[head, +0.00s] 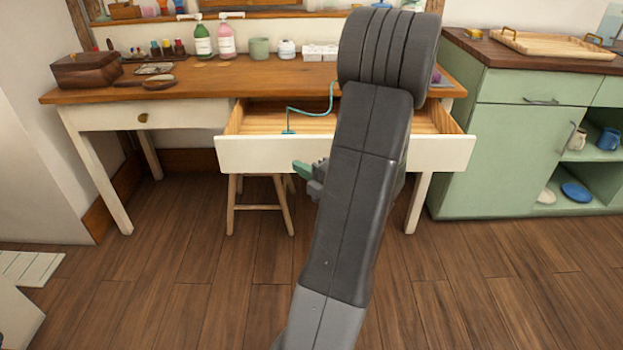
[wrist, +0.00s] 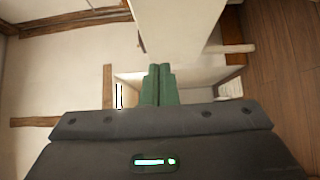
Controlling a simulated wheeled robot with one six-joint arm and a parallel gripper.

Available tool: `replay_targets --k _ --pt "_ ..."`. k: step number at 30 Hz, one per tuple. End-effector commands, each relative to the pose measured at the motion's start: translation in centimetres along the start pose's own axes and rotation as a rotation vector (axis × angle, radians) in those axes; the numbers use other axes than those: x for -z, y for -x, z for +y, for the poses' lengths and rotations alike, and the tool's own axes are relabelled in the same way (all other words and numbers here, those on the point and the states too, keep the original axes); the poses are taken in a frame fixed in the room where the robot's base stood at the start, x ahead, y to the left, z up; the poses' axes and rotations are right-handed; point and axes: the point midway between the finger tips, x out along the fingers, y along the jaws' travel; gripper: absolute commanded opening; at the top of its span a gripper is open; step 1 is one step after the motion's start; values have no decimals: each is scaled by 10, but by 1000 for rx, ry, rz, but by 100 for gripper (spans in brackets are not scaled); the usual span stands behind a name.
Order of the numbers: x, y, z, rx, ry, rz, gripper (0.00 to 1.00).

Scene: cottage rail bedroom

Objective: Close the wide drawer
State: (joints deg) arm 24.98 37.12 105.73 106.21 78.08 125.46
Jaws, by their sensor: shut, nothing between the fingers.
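The wide drawer is pulled out from under the desk's wooden top in the head view, its white front panel (head: 255,154) standing well forward of the desk. My gripper (head: 303,170) has green fingers and is low in front of that panel, left of my arm, pointing left. I cannot tell whether it touches the panel. My arm covers the middle of the drawer and part of the gripper. In the wrist view the fingers (wrist: 158,85) are together with nothing between them.
A teal cord-like thing (head: 309,113) lies in the drawer and rises above its rim. A wooden stool (head: 232,208) stands beneath. A narrow drawer (head: 160,116) at left is shut. A green cabinet (head: 500,150) stands at right. The floor (head: 150,270) in front is clear.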

Motion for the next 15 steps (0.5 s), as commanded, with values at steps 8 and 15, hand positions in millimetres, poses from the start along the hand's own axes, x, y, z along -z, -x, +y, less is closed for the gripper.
replay_targets --k 8,15 --pt "-7 -48 -3 -1 4 2 0" --pt "-26 -65 -1 -1 2 1 0"
